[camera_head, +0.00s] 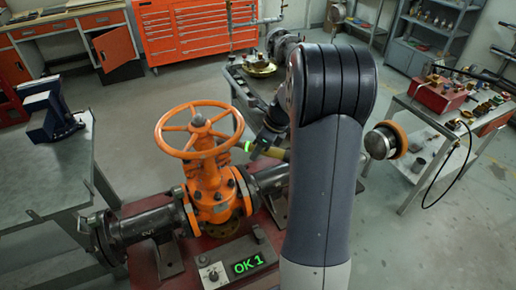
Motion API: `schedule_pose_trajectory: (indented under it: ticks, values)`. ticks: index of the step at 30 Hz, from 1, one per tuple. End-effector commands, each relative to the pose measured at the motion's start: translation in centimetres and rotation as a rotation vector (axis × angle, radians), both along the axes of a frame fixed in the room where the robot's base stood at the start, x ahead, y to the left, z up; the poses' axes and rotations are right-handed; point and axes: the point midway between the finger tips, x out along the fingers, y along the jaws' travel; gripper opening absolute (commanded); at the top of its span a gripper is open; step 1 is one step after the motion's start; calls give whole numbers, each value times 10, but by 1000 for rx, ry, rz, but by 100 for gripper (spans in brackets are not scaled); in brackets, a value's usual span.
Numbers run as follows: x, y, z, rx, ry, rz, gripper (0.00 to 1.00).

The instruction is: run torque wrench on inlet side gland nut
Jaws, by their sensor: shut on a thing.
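The orange gate valve (209,192) stands upright in the middle, with its spoked handwheel (199,121) on top. The gland nuts under the handwheel are too small and too covered to tell apart. My gripper (267,138) is right of the valve, largely hidden behind my own arm. It is shut on the torque wrench, whose yellow-green and black part (268,151) shows with a green light at its left end. The wrench's left end is near the handwheel's right side; contact with a nut cannot be made out. A display box (241,264) in front of the valve reads "OK 1" in green.
Dark flanged pipe (142,224) runs left from the valve over a red bench top (145,268). A grey bench with a blue vise (50,112) is at left. A cart with a red box (442,94) is at right. Open floor lies behind the valve.

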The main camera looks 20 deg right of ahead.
Motion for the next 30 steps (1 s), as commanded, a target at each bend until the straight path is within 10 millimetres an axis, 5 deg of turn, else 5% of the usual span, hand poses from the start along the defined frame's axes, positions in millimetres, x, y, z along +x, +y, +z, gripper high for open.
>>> schedule_pose_trajectory:
  ticks: [30]
  values:
    - [1,0,-5,-1,-2,0,0]
